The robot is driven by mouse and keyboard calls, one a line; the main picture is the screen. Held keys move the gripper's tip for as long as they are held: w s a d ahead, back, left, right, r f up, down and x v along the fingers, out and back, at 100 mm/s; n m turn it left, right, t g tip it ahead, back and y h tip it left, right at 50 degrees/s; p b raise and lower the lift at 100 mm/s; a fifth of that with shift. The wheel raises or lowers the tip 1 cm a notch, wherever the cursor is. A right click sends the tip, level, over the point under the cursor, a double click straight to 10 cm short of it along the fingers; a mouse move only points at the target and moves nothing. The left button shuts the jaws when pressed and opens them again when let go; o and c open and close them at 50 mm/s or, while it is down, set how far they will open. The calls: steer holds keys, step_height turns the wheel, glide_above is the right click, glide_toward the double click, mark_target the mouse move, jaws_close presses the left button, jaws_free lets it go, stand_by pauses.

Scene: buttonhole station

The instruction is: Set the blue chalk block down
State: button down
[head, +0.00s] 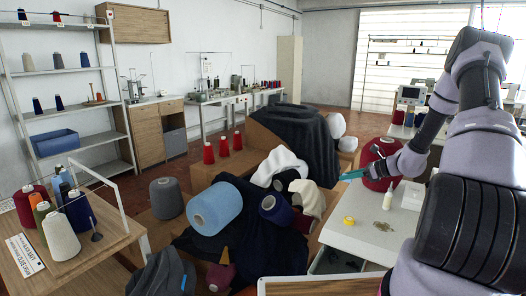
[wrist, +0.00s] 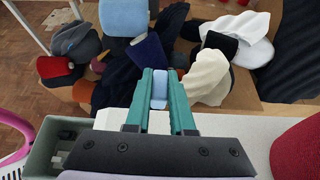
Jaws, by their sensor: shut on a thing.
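My gripper (head: 350,176) is above the left part of the white table (head: 345,238), near its far edge. In the wrist view its two teal fingers (wrist: 160,92) are shut on a small light blue chalk block (wrist: 159,90). The block sits between the fingertips and is raised off the table. In the wrist view it lines up with the dark cloth beyond the table's edge. I cannot make the block out clearly in the head view.
A red cone (head: 381,160) stands behind. Yarn cones and cloth, including a big light blue cone (head: 214,207), crowd the left.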

steer(key=s+a+r, duration=0.5)
steer(key=a, duration=0.1)
step_height(320, 180, up, 12)
steer(key=w+m+t+h, duration=0.2)
steer(key=m+t+h, duration=0.2)
steer(key=m+h, duration=0.2)
steer(key=shift+a+m+h, duration=0.3)
steer(key=shift+m+h, duration=0.1)
steer(key=shift+m, duration=0.5)
steer(key=shift+w+r, duration=0.1)
steer(key=shift+w, duration=0.05)
